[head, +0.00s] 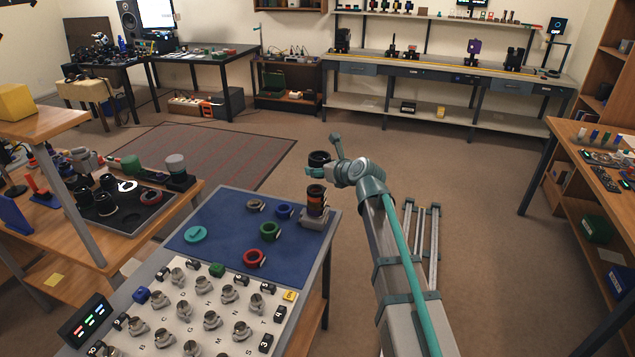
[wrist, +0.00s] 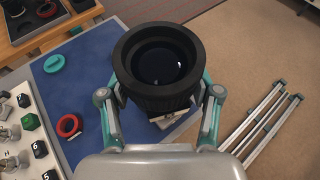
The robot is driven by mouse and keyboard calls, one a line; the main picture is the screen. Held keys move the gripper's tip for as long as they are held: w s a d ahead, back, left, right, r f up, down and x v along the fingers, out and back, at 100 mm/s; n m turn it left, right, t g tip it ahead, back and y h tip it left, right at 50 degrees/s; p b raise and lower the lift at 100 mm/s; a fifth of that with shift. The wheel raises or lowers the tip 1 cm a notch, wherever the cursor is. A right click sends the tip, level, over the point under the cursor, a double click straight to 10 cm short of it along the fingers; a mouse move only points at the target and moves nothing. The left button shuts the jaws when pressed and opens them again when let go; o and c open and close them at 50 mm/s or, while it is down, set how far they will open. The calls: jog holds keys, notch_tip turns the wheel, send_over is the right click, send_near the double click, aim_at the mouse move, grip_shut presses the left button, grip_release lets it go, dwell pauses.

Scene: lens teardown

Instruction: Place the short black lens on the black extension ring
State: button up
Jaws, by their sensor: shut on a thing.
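The short black lens (head: 319,158) is held by my gripper (head: 325,160), whose teal fingers close on it from two sides. In the wrist view the lens (wrist: 157,66) shows its wide dark opening to the camera, between the fingers (wrist: 160,88). In the head view it hangs above a stack (head: 317,200) of black and orange-brown rings on a grey stand (head: 314,222), with a gap between. I cannot tell for sure which part of the stack is the black extension ring. In the wrist view the lens hides the stack, and only part of the stand (wrist: 170,119) shows.
The blue mat (head: 215,215) carries a red ring (head: 254,258), a green ring (head: 270,231), a blue ring (head: 284,211), a grey-brown ring (head: 255,206) and a teal disc (head: 196,234). A white board (head: 180,325) with several grey holders stands at the front. The stack is near the mat's right edge.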

send_over(317, 189)
notch_tip(317, 189, down, 6)
jog(key=shift+s+r+p, duration=0.1)
jog(key=shift+p, duration=0.2)
jog(key=shift+f+p, duration=0.3)
jog(key=shift+f, duration=1.25)
jog(key=shift+f, duration=0.2)
jog(key=o, duration=1.3)
jog(key=shift+o, duration=0.2)
